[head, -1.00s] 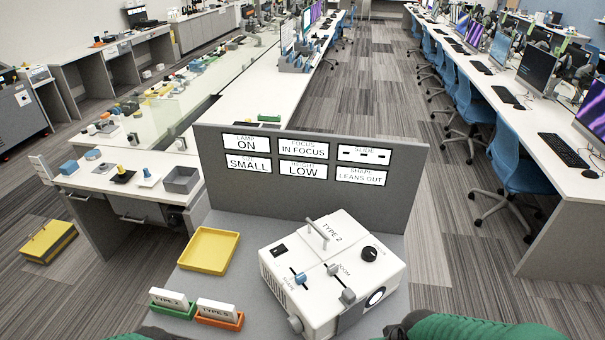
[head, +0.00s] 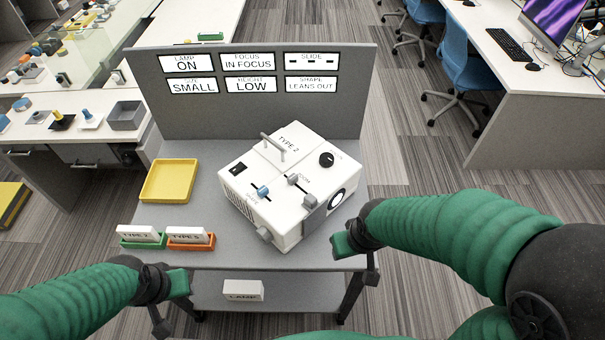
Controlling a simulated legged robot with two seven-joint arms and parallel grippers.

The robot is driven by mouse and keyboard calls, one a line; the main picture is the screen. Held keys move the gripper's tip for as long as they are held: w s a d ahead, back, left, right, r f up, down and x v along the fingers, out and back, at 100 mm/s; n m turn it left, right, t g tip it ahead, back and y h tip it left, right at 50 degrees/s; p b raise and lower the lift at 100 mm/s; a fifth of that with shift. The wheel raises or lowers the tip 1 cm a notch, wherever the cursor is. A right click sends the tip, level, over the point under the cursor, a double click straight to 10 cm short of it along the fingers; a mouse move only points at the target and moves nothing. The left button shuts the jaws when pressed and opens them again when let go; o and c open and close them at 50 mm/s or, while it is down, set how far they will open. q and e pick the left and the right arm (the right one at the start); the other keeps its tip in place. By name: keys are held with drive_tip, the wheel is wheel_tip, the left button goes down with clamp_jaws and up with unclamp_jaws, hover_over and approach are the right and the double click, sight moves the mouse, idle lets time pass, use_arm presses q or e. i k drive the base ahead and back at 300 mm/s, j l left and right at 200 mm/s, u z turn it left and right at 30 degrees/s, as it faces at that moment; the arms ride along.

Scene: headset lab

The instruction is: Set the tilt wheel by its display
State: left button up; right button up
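A white projector marked TYPE 2 (head: 285,190) stands on the grey bench, with a handle, a dark knob, sliders and a lens on its right side. A grey round wheel (head: 264,233) sits low on its near corner; I cannot tell whether it is the tilt wheel. The display panel (head: 250,110) behind reads lamp ON, focus IN FOCUS, size SMALL, height LOW, shape LEANS OUT, plus a slide picture. My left gripper (head: 170,303) is empty and looks open, near the bench's front left. My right gripper (head: 358,261) is empty and looks open, near the front right, apart from the projector.
A yellow tray (head: 168,181) lies left of the projector. Green (head: 143,242) and orange (head: 190,244) holders carry TYPE cards at the front left. A white LAMP box (head: 243,290) sits on the lower shelf. The bench front has some clear room.

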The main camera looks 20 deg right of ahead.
sight(266, 237)
drive_tip(key=j, duration=0.5)
drive_tip(key=k+j, duration=0.15)
drive_tip(key=j, duration=0.8)
drive_tip(key=k+j, duration=0.15)
drive_tip(key=j, duration=0.3)
